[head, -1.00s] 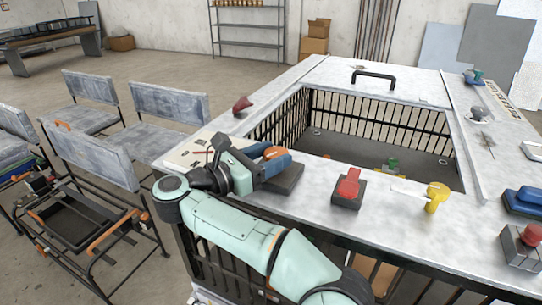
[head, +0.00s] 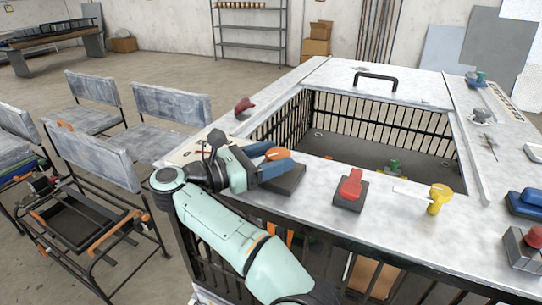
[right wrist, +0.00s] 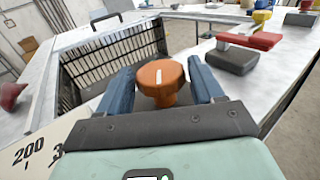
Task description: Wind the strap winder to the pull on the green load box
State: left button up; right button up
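An orange round knob with a white line (right wrist: 160,80), apparently the strap winder, stands at the near left corner of the bench opening. It also shows in the head view (head: 278,153) above a dark base (head: 284,180). My right gripper (right wrist: 163,72) has its blue fingers on either side of the knob, with narrow gaps showing. A pale scale plate (right wrist: 40,152) with printed numbers lies close by, partly hidden by my gripper. A small green object (head: 393,166) sits low in the opening; I cannot tell whether it is the load box. My left gripper is out of view.
A red lever on a dark base (head: 350,188) and a yellow valve-like part (head: 438,197) stand right of the knob. A red cone-like part (head: 243,105) is on the left rim. A black handle (head: 375,80) is at the back. Chairs (head: 170,108) stand left.

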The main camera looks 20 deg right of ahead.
jog(key=shift+o, duration=0.6)
jog(key=shift+a, duration=0.25)
jog(key=a, duration=0.5)
jog(key=s+a, duration=0.1)
jog(key=a, duration=0.1)
jog(key=shift+a, duration=0.4)
jog(key=shift+s+a+p, duration=0.2)
jog(key=shift+a+p, duration=0.45)
jog(key=shift+a, duration=0.6)
jog(key=shift+s+a+p, duration=0.15)
jog(key=shift+a+p, duration=0.5)
jog(key=shift+a, duration=0.6)
